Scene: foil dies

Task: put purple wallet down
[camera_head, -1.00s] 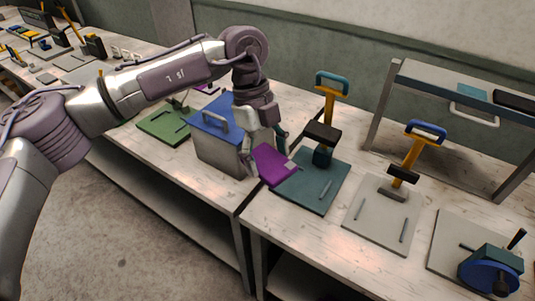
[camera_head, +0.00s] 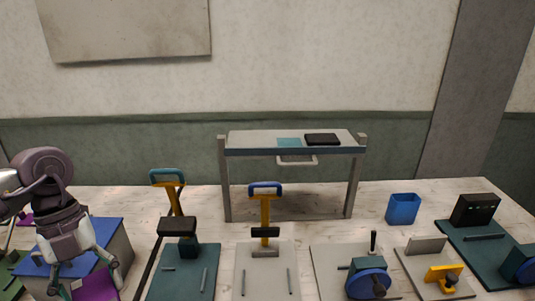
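My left gripper (camera_head: 88,282) is at the lower left, pointing down in front of a grey box with a blue lid (camera_head: 105,232). The purple wallet (camera_head: 95,287) is between its fingers, which appear shut on it. The wallet's lower part is cut off by the picture's bottom edge. I cannot tell how high it is above the table. My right gripper is not in view.
Lever presses with yellow arms stand on a teal mat (camera_head: 210,275) and a grey mat (camera_head: 245,285). A raised shelf (camera_head: 255,140) holds a black wallet (camera_head: 322,139) and a teal one (camera_head: 289,142). A blue bin (camera_head: 403,209) stands at right. Table (camera_head: 350,225) between is bare.

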